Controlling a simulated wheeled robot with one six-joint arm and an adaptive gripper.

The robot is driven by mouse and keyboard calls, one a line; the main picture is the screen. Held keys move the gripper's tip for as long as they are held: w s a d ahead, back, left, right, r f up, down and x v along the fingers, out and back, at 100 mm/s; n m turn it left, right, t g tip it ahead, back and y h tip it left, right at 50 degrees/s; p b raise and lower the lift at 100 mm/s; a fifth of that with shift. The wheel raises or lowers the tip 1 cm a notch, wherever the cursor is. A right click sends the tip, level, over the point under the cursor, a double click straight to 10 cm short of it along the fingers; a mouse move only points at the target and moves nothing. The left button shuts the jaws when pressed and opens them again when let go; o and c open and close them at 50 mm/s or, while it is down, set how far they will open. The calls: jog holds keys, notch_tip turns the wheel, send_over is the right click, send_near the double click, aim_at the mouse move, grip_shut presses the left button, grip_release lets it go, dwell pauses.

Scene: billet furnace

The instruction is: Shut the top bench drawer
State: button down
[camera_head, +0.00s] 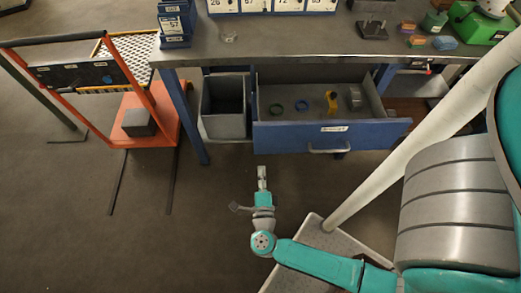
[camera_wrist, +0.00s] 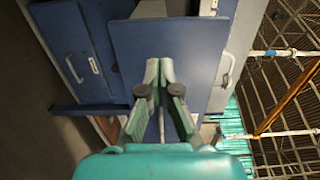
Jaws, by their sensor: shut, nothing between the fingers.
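The top bench drawer (camera_head: 380,134) stands pulled out from under the bench in the head view. Its blue front carries a white label and a bar handle (camera_head: 328,151). My gripper (camera_head: 262,170) is shut and empty. It points toward the bench, just in front of the left end of the drawer front, and appears apart from it. In the wrist view my gripper's fingers (camera_wrist: 160,68) are together before a blue panel (camera_wrist: 195,45); I cannot tell for sure whether this panel is the drawer front.
A grey bin (camera_head: 223,125) stands left of the drawer. The bench top (camera_head: 290,48) holds label boxes and coloured blocks. An orange cart (camera_head: 165,135) is at left.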

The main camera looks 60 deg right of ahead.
aim_at(260, 144)
jog(key=shift+x, duration=4.4)
jog(key=x, duration=3.2)
jog(key=shift+w, duration=0.15)
jog(key=shift+w+d+r, duration=0.15)
jog(key=shift+d+r, duration=0.05)
jog(key=shift+r, duration=0.15)
